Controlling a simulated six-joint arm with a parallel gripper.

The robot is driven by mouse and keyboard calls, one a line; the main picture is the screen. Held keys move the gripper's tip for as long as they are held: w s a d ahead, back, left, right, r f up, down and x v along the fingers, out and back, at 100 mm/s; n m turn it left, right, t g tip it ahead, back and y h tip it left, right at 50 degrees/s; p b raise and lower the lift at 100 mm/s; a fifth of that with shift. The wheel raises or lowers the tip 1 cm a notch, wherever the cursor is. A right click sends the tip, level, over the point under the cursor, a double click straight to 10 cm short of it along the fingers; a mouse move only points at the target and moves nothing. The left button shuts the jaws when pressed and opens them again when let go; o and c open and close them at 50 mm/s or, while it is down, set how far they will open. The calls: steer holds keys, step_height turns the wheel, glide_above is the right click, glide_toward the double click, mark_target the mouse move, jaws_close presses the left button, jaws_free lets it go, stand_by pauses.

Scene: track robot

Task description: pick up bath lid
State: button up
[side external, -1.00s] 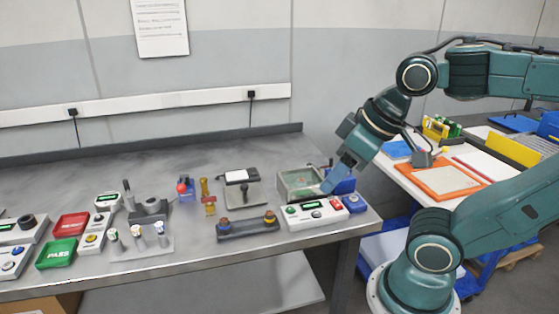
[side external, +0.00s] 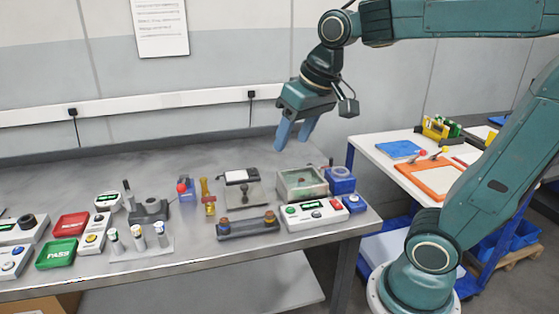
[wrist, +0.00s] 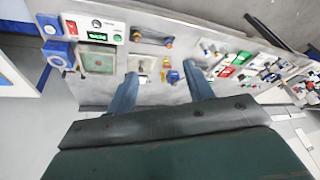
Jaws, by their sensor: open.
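My gripper (side external: 293,145) hangs above the back part of the bench, with its two blue fingers apart and nothing between them. The bath (side external: 302,184) is a clear-walled box with a greenish inside near the bench's right end, below and right of my gripper. A grey plate-like piece with a dark knob (side external: 243,192), which may be the lid, is left of the bath. In the wrist view my gripper (wrist: 160,68) is open, the bath (wrist: 97,61) is left of the fingers, and the pale knobbed piece (wrist: 147,66) shows between them, at a distance.
A blue container (side external: 341,181) stands right of the bath. A white control box (side external: 316,214) sits in front of it. A dark two-post fixture (side external: 247,228) and a yellow-and-red piece (side external: 207,198) are near the knobbed piece. The bench's back strip is clear.

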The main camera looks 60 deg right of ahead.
steer(key=w+d+m+g, duration=0.1)
steer(key=w+d+m, duration=0.25)
steer(key=w, duration=0.65)
steer(key=m+g, duration=0.3)
steer(key=m, duration=0.4)
glide_above(244, 186)
step_height(244, 186, down, 18)
steer(key=shift+s+d+f, duration=0.1)
steer(key=shift+s+f, duration=0.05)
steer(key=shift+f, duration=4.3)
steer(key=shift+f, duration=0.1)
steer(key=shift+f, duration=2.5)
steer(key=shift+w, duration=0.2)
steer(key=c, duration=1.1)
